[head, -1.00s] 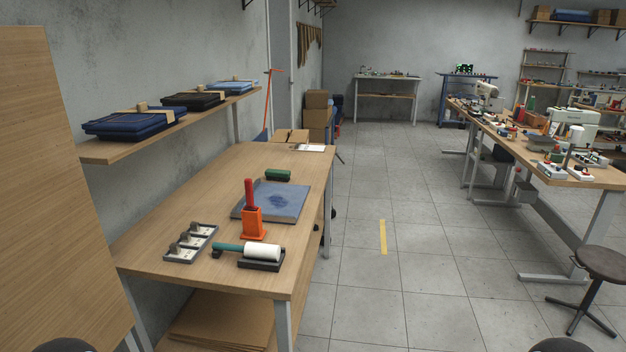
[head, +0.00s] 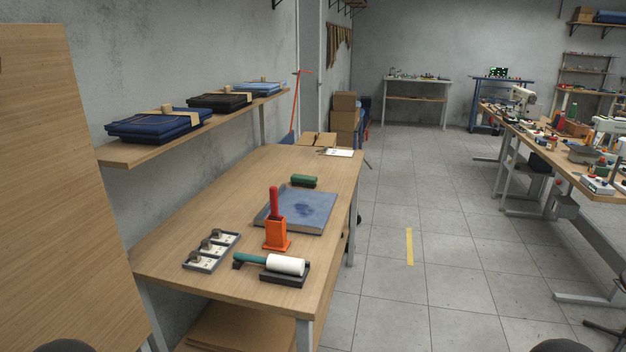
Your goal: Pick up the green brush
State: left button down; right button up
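A green brush (head: 304,181) with a dark lower edge lies on the wooden workbench (head: 190,215), just behind a blue pad (head: 312,212). It looks like a short block lying flat. No gripper touches it. Neither of my grippers is visible in the head view; only dark rounded parts, seemingly mine, show at the bottom edge.
A shelf (head: 130,152) with folded cloths overhangs the left. Open floor (head: 385,290) lies to the right.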

aim_at(303, 181)
jog(key=u, duration=0.1)
jog(key=i, duration=0.35)
jog(key=z, duration=0.3)
jog(key=k, duration=0.55)
jog(key=u, duration=1.55)
jog(key=i, duration=0.1)
jog(key=z, duration=2.9)
jog(key=i, duration=2.65)
jog(key=u, duration=0.05)
